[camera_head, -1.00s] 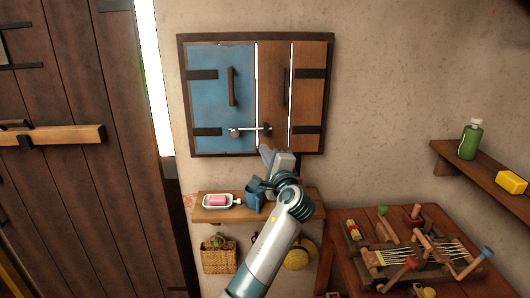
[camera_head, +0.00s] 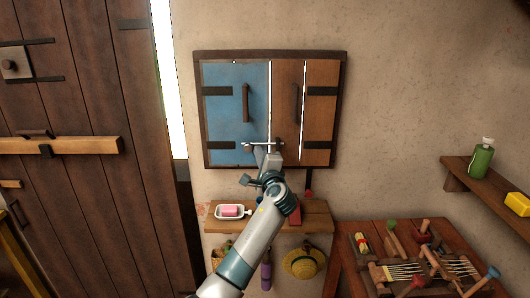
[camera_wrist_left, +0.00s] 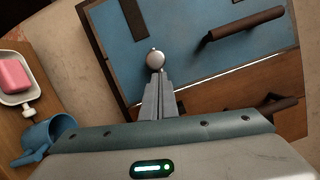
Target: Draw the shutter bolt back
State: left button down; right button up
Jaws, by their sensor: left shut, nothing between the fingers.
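The shutter has a blue leaf (camera_head: 225,105) on the left and a brown wooden leaf (camera_head: 287,125) on the right, in a dark frame. A pale metal bolt (camera_head: 276,143) lies level low on the shutter, across the gap between blue and brown. My left gripper (camera_head: 261,153) is just below the bolt, its fingers together and empty. In the left wrist view a round grey knob (camera_wrist_left: 155,60) stands right beyond the shut fingertips (camera_wrist_left: 158,82). I cannot tell whether they touch it. The arm hides part of the area below the bolt.
Below the shutter is a small wooden shelf (camera_head: 318,218) with a pink soap in a white dish (camera_head: 231,218); a blue mug (camera_wrist_left: 48,137) shows in the left wrist view. A straw hat (camera_head: 305,263) hangs below. A table with wooden tools (camera_head: 375,275) stands at right.

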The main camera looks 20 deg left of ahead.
pick_arm(q)
jog(key=shift+a, duration=0.15)
jog(key=a, duration=0.2)
jog(key=s+a+p, duration=0.1)
jog(key=a, duration=0.2)
jog(key=shift+s+a, duration=0.35)
jog(key=shift+s, duration=0.15)
jog(key=b+v, duration=0.4)
jog(key=v, duration=1.3)
jog(key=shift+d+b, duration=0.25)
jog(key=shift+b, duration=0.05)
jog(key=shift+s+f, duration=0.1)
jog(key=shift+f, duration=0.05)
